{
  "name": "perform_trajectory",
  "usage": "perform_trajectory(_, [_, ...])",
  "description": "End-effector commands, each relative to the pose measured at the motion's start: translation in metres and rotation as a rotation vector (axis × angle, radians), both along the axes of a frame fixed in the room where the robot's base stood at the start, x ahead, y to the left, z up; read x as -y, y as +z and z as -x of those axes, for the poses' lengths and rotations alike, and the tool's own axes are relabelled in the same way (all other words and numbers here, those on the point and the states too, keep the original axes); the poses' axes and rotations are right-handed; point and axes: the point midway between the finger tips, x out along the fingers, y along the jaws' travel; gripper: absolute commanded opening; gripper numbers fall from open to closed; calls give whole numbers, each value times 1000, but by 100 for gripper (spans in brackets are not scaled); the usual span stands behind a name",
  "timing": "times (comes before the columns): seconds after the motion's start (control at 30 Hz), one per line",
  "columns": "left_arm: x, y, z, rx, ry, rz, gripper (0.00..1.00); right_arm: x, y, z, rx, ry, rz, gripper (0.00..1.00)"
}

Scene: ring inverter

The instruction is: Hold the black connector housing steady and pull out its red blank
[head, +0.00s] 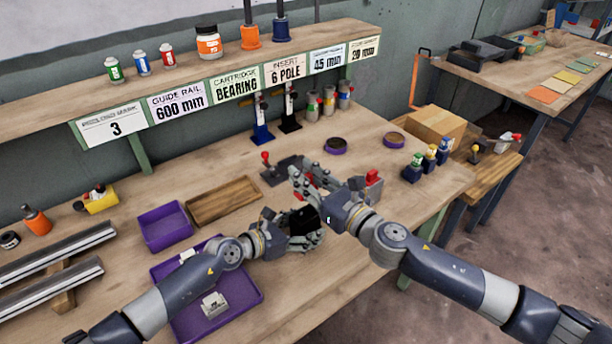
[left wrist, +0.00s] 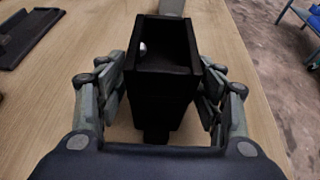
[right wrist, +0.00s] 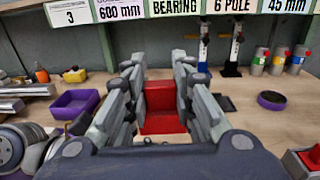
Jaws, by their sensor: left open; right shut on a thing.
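The black connector housing (left wrist: 160,85) stands on the bench in the left wrist view, its top open and its cavity free of red. A small shiny round spot shows inside it. My left gripper (left wrist: 163,88) is open, with a finger on each side of the housing. I cannot tell whether they touch it. In the head view, my left gripper (head: 304,232) is low over the bench. My right gripper (right wrist: 165,85) is shut on the red blank (right wrist: 165,108), which is clear of the housing. In the head view, my right gripper (head: 304,185) is just beyond the left one.
A dark fixture with a red knob (head: 265,156) and a red block (head: 373,177) stand near my right gripper. Purple trays (head: 166,228) and a wooden tray (head: 222,201) lie left. Black and purple rings (head: 335,146) lie behind; small bottles (head: 428,160) stand right.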

Motion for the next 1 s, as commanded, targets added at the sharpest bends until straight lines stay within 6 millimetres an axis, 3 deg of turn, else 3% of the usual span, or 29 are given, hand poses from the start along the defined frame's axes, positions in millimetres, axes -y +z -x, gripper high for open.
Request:
perform_trajectory(0.57, [-72, 36, 59, -3, 0, -3, 62, 0, 0, 0, 0, 0, 0, 9])
perform_trajectory(1.0, [-82, 44, 69, -2, -1, -1, 62, 0, 0, 0, 0, 0, 0, 9])
